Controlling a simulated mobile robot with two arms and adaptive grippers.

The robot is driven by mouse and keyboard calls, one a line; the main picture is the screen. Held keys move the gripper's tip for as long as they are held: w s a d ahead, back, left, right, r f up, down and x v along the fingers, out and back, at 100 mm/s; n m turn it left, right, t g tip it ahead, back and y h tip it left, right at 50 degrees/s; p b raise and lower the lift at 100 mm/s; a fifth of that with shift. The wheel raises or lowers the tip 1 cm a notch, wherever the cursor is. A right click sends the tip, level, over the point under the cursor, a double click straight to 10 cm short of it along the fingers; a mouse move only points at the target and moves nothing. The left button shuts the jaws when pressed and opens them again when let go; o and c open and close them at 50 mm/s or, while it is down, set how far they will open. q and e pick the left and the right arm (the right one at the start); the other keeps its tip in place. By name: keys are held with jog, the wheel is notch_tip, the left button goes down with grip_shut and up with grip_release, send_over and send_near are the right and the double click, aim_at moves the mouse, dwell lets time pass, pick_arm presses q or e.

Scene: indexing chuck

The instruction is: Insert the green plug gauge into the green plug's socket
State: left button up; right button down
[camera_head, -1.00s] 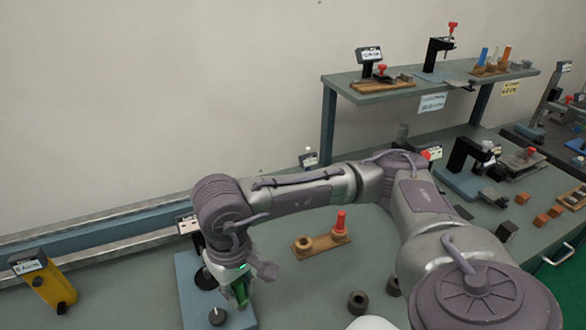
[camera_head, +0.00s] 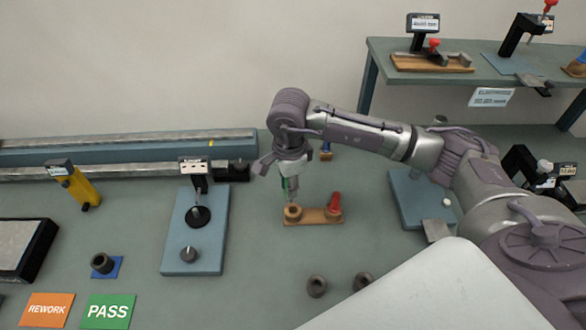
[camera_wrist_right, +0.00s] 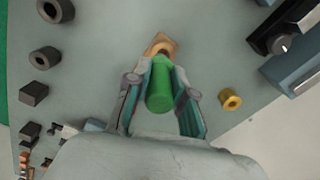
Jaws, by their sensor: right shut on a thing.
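My right gripper (camera_head: 289,188) is shut on the green plug gauge (camera_wrist_right: 160,86) and points down. In the right wrist view, the green plug lies between its two fingers (camera_wrist_right: 160,105). In the head view, the gripper is over the left end of a wooden block (camera_head: 312,220), above a round wooden socket (camera_head: 293,211). The plug's lower end is close to this socket; I cannot tell if it touches or has entered. A red plug (camera_head: 335,202) stands upright at the block's right end. The block shows partly behind the plug in the wrist view (camera_wrist_right: 163,43). My left gripper is not in view.
A blue plate (camera_head: 178,262) with a dark gauge stand and knob is left of the block. Two dark rings (camera_head: 317,286) (camera_head: 363,281) lie in front of it.

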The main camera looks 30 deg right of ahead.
jog(key=shift+w+d+m, duration=0.3)
jog(key=shift+w+m, duration=0.05)
jog(key=shift+m, duration=0.75)
pick_arm(q)
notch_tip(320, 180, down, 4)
jog(key=b, duration=0.4)
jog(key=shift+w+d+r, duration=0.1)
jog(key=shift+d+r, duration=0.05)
pick_arm(e)
jog(key=f, duration=0.1)
jog(key=f+m, duration=0.1)
jog(key=f, duration=0.1)
jog(key=d+f+m, duration=0.1)
jog(key=f, duration=0.1)
jog(key=shift+w+f, duration=0.25)
jog(key=shift+w, duration=0.05)
pick_arm(q)
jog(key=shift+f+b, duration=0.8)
jog(key=shift+b, duration=0.25)
pick_arm(e)
jog(key=shift+f, duration=0.35)
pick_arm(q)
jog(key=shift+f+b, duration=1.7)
pick_arm(e)
jog(key=shift+f, duration=1.7)
dwell(0.5)
